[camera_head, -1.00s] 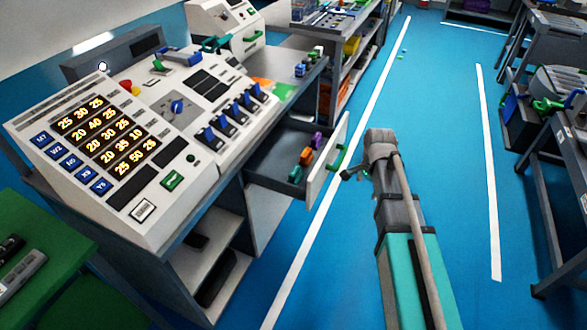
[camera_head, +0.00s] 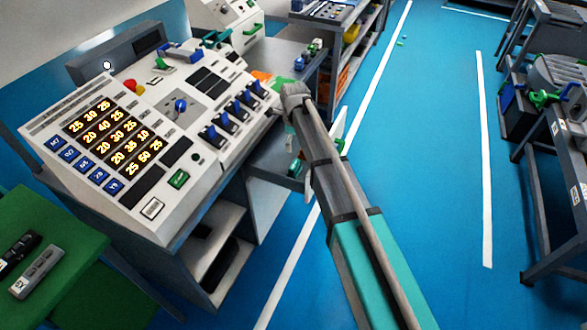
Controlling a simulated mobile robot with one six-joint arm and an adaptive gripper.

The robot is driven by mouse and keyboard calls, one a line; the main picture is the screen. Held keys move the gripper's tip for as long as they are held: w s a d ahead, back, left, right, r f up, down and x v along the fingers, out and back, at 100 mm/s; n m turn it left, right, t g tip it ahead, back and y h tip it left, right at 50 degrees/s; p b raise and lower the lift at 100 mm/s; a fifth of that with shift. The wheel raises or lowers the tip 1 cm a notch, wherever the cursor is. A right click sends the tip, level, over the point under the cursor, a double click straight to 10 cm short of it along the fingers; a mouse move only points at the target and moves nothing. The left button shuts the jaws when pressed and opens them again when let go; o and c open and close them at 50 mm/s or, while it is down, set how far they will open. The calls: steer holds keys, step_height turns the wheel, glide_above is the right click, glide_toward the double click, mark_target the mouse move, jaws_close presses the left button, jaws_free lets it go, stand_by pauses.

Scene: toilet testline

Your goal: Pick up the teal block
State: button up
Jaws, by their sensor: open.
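A teal-green block (camera_head: 296,168) lies in the open drawer (camera_head: 268,163) below the console. The other blocks in the drawer are hidden behind my arm. My gripper (camera_head: 277,108) is at the far end of my arm, by the right edge of the console and above the drawer. It is open and small in the view, and its fingers are mostly hidden. It is apart from the teal block, and I see nothing held in it.
The console (camera_head: 150,130) with lit number displays and blue switches stands left of my gripper. The drawer's front panel (camera_head: 340,128) sticks out into the aisle. A green table (camera_head: 60,250) is at lower left. The blue floor (camera_head: 420,150) to the right is clear.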

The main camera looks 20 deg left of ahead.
mark_target(294, 164)
steer(key=shift+f, duration=0.1)
stand_by(0.3)
step_height(294, 164, down, 8)
steer(key=b, duration=0.8)
steer(key=shift+f+b, duration=0.25)
steer(key=shift+b, duration=0.05)
steer(key=shift+f, duration=0.1)
steer(key=shift+f+b, duration=2.5)
steer(key=shift+b, duration=0.1)
steer(key=c, duration=1)
steer(key=shift+o, duration=0.2)
steer(key=shift+w+r, duration=0.1)
steer(key=shift+r, duration=0.05)
step_height(294, 164, up, 10)
steer(key=p, duration=1)
